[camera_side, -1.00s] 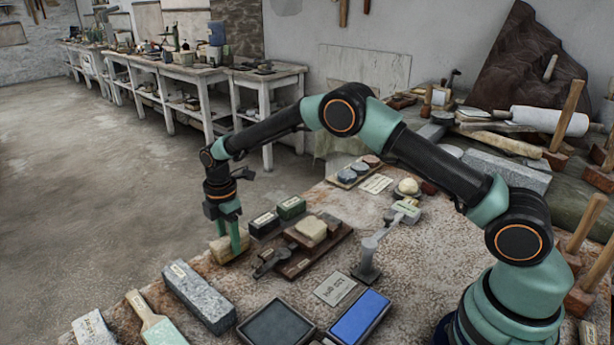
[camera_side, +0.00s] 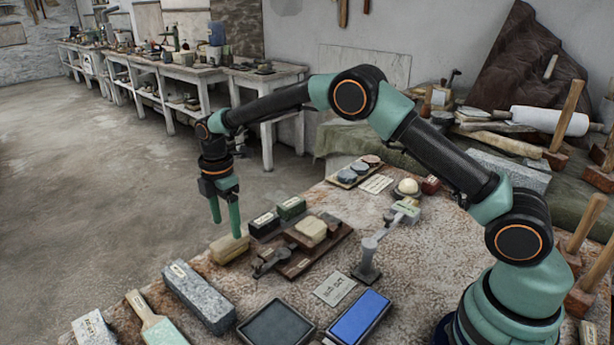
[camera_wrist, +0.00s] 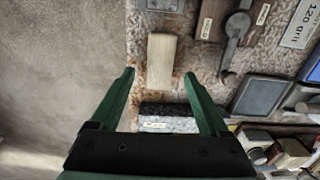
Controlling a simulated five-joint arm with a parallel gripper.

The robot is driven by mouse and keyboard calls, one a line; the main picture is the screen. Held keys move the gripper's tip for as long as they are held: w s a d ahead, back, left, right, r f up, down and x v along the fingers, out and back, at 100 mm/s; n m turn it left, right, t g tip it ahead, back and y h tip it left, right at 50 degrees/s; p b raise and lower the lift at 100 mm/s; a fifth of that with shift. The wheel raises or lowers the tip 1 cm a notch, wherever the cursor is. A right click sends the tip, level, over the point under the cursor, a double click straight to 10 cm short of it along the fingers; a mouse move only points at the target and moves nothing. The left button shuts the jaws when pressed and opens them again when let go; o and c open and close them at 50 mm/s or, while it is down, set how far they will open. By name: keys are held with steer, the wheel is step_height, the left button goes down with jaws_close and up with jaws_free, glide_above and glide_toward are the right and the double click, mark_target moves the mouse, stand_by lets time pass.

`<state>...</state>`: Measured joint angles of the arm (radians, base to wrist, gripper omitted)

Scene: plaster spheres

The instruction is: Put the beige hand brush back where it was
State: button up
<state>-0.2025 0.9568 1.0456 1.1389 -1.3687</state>
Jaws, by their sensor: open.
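The beige hand brush (camera_side: 229,249) is a block-like piece lying on the table near its left edge, beside the dark wooden board. It also shows in the wrist view (camera_wrist: 161,60), lying lengthwise with its long sides facing the two fingers. My gripper (camera_side: 225,228) is open and empty, raised above the brush with its fingertips apart. In the wrist view my open gripper (camera_wrist: 158,72) has one green finger on each side of the brush's line. Bristles on the brush cannot be made out.
A dark board (camera_side: 298,262) with a metal clamp and a pale block stands right of the brush. Dark boxes (camera_side: 264,224) are behind it. A grey stone block (camera_side: 198,297) lies in front. A dark tray (camera_side: 275,326) and blue tray (camera_side: 358,317) sit nearer.

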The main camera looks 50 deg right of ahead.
step_height(320, 180, up, 6)
step_height(320, 180, up, 7)
steer(key=m+t, duration=0.1)
steer(key=m, duration=0.2)
glide_above(229, 239)
steer(key=s+d, duration=0.3)
steer(key=s+d+r+m+t, duration=0.2)
steer(key=s+d+r+m, duration=0.2)
steer(key=s+r+m, duration=0.25)
steer(key=s+d+f+m+t, duration=0.1)
steer(key=s+m, duration=0.3)
steer(key=s, duration=0.4)
steer(key=s+d+f+m+t, duration=0.1)
steer(key=s+d+m, duration=0.2)
steer(key=s, duration=0.4)
steer(key=shift+s+m+t, duration=0.3)
steer(key=shift+s+m, duration=0.05)
steer(key=shift+m, duration=0.4)
